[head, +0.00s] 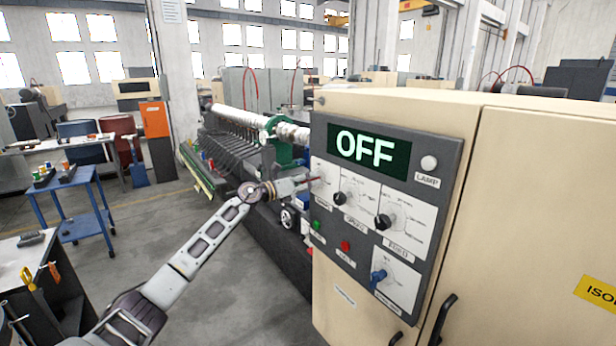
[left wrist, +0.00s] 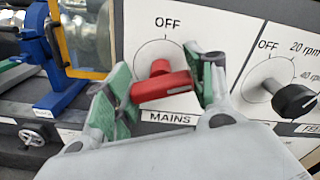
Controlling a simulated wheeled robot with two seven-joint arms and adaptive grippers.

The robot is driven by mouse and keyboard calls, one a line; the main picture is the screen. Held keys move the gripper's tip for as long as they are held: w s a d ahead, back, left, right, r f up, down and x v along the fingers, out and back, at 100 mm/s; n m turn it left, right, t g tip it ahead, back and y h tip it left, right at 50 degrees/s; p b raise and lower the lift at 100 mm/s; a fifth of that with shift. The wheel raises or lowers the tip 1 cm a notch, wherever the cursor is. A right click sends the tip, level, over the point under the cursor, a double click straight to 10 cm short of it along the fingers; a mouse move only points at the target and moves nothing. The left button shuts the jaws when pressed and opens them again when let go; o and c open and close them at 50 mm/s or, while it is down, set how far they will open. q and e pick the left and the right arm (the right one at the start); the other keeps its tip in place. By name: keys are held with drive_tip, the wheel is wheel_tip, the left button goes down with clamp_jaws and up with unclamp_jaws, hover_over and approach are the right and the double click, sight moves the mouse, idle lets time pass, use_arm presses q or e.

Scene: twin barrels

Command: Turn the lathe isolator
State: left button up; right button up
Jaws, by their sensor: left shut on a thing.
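The red isolator handle (left wrist: 165,84) sits on a white plate (left wrist: 150,50) labelled MAINS, with OFF marked above it. The handle lies nearly level, not pointing up at OFF. My left gripper (left wrist: 163,86) is shut on it, one green-padded finger at each end of the handle. In the head view my left gripper (head: 302,184) reaches the left edge of the grey control panel (head: 325,235), and only a bit of red (head: 314,179) shows at its tip. The panel's display (head: 368,148) reads OFF. My right gripper is not in view.
Black knobs for speed (head: 339,198) and feed (head: 382,222) sit close right of the handle. A blue knob (head: 378,276), green button (head: 317,225) and red button (head: 346,246) are lower. The lamp (head: 429,163) looks white. The lathe (head: 262,125) stands behind; a blue cart (head: 80,205) stands left.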

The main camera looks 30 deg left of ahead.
use_arm(q)
drive_tip(key=shift+a+r+n+p, duration=0.1)
drive_tip(key=shift+n+p, duration=0.7)
drive_tip(key=shift+n, duration=0.4)
drive_tip(key=n+p, duration=0.1)
drive_tip(key=n, duration=0.1)
drive_tip(key=shift+n, duration=0.3)
drive_tip(key=n, duration=0.5)
drive_tip(key=shift+f, duration=0.2)
drive_tip(key=shift+n, duration=1.6)
drive_tip(key=o, duration=1)
drive_tip(key=shift+f, duration=0.1)
